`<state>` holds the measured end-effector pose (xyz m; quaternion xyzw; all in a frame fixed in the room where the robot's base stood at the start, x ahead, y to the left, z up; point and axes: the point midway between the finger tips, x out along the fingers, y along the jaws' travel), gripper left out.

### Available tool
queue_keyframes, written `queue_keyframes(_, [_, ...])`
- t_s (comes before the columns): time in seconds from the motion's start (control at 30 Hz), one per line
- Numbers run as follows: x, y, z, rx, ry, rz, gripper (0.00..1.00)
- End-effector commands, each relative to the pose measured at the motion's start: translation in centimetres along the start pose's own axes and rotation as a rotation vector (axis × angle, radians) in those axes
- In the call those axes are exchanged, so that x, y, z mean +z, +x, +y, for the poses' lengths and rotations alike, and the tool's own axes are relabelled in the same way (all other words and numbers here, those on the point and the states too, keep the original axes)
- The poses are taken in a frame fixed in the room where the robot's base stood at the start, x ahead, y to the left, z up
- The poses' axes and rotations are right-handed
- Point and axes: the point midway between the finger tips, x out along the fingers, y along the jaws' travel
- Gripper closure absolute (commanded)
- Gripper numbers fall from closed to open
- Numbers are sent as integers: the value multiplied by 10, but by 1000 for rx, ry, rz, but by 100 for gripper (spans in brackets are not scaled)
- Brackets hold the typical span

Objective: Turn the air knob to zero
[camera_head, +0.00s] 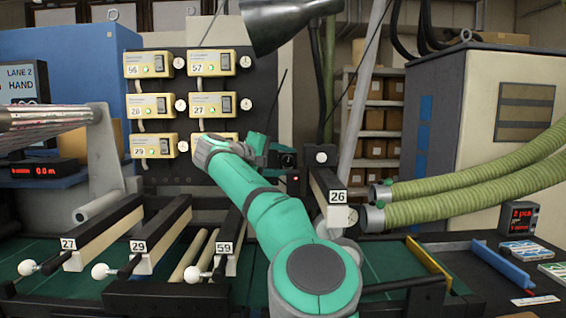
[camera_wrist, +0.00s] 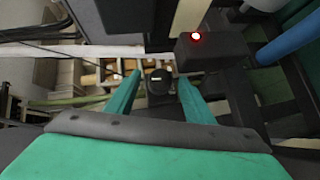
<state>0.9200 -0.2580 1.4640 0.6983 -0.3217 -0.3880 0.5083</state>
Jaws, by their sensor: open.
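A round black knob (camera_wrist: 160,88) with a short pale mark shows in the wrist view, between the two green fingers of my gripper (camera_wrist: 159,79). The fingers are open, one on each side of the knob, with a gap visible; I cannot tell how far they are from it in depth. In the head view, my gripper (camera_head: 270,150) is at the dark panel, by a small black part (camera_head: 288,159) that looks like the same knob. My own wrist hides part of the panel there. I cannot read any scale around the knob.
A dark box (camera_wrist: 212,50) with a lit red lamp is close beside the knob. Yellow numbered units (camera_head: 148,64) with small gauges fill the panel to the left. A post labelled 26 (camera_head: 328,190) and green hoses (camera_head: 470,185) stand to the right.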

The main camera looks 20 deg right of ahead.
Motion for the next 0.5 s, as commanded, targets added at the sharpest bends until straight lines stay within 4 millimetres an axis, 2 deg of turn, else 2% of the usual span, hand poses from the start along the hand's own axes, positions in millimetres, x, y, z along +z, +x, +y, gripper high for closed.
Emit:
queue_keyframes(0.27, [0,1,0,0,0,0,52])
queue_keyframes(0.43, [0,1,0,0,0,0,93])
queue_keyframes(0.5, [0,1,0,0,0,0,93])
